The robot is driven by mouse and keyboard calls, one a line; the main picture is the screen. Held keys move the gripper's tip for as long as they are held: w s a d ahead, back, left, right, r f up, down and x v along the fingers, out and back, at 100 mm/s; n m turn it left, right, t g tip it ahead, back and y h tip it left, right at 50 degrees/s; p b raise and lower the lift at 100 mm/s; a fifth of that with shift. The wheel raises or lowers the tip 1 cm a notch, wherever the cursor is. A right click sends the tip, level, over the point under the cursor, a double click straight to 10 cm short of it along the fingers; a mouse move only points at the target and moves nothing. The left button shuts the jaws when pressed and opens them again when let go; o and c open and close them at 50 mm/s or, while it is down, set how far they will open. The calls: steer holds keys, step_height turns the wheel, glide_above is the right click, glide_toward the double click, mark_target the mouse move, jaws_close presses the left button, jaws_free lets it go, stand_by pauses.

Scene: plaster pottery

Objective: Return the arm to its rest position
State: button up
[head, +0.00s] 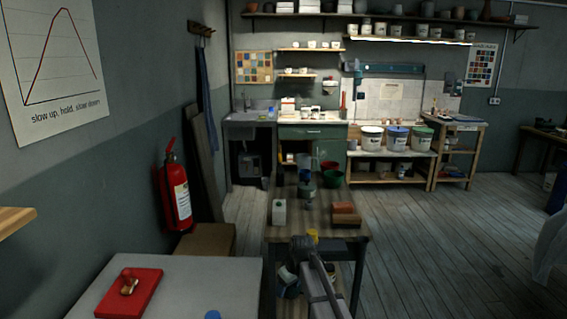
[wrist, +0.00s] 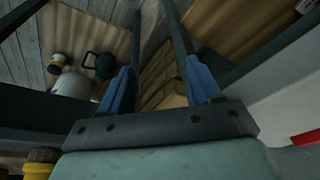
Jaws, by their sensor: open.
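My gripper (wrist: 161,82) is open in the wrist view, with its two blue-padded fingers apart and nothing between them. Beyond the fingers are a wooden surface, dark bars and brownish blocks, all out of reach of the fingers as far as I can tell. In the head view my arm rises from the bottom edge to a dark end (head: 301,245) at the near edge of the wooden workbench (head: 308,222). The fingers are too small to make out there.
A white table (head: 190,285) with a red board (head: 129,292) stands left. A fire extinguisher (head: 176,190) hangs on the wall. Floor at right (head: 440,240) is clear.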

steer(key=s+d+f+m+g+h, duration=0.15)
steer(key=s+d+f, duration=0.35)
steer(key=s+f, duration=0.7)
steer(key=s+d+f+m+g, duration=0.35)
steer(key=s+f, duration=0.55)
steer(key=f, duration=0.4)
steer(key=s+d+f+m+g, duration=0.1)
steer(key=s+d+f, duration=0.1)
steer(key=s, duration=0.8)
steer(key=s+d+f+m+g, duration=0.1)
steer(key=s+f, duration=0.4)
steer(key=s, duration=0.5)
steer(key=s+d+f+m+g, duration=0.1)
steer(key=s+d+f, duration=0.3)
steer(key=s, duration=0.6)
steer(key=shift+s+g+h, duration=0.3)
steer(key=shift+s+h, duration=0.05)
steer(key=shift+s, duration=0.05)
steer(key=shift+f, duration=0.1)
